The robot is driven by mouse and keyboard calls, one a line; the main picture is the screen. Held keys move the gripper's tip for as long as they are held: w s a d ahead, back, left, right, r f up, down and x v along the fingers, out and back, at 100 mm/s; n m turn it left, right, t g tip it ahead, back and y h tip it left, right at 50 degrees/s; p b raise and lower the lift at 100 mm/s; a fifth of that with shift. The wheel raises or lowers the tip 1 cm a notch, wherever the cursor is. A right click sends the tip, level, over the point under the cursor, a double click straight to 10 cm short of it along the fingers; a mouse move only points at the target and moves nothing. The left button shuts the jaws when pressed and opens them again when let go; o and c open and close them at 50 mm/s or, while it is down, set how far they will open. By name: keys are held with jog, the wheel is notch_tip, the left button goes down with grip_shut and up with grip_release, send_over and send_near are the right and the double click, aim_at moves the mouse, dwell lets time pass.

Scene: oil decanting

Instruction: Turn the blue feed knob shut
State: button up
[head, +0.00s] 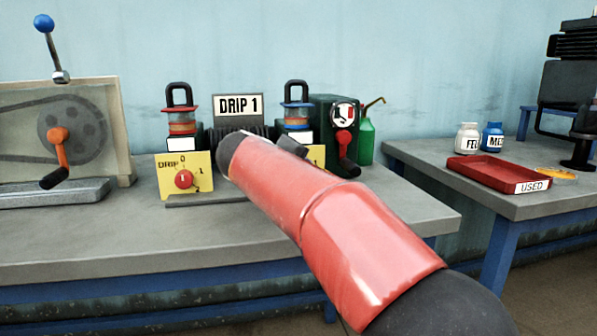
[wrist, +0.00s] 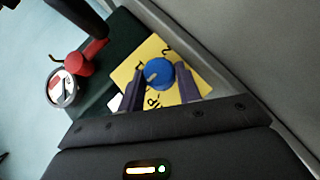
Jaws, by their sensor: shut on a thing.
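The blue feed knob (wrist: 160,74) sits on a yellow dial plate (wrist: 180,92) in the wrist view. A pale pointer mark shows on its face, towards the lower left there. My gripper (wrist: 158,80) has one finger on each side of the knob and is shut on it. In the head view my red arm covers the knob and most of the gripper. Only an edge of its yellow plate (head: 317,154) shows. Above it stands the blue-ringed oiler (head: 297,113) with a black handle.
A red knob (head: 184,179) on another yellow plate sits to the left, below a red-ringed oiler (head: 180,117). A red-handled crank (head: 345,143) is close on the right. A red tray (head: 490,173) and two small bottles stand on the right table.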

jog(key=o, duration=1)
jog(key=shift+f, duration=0.1)
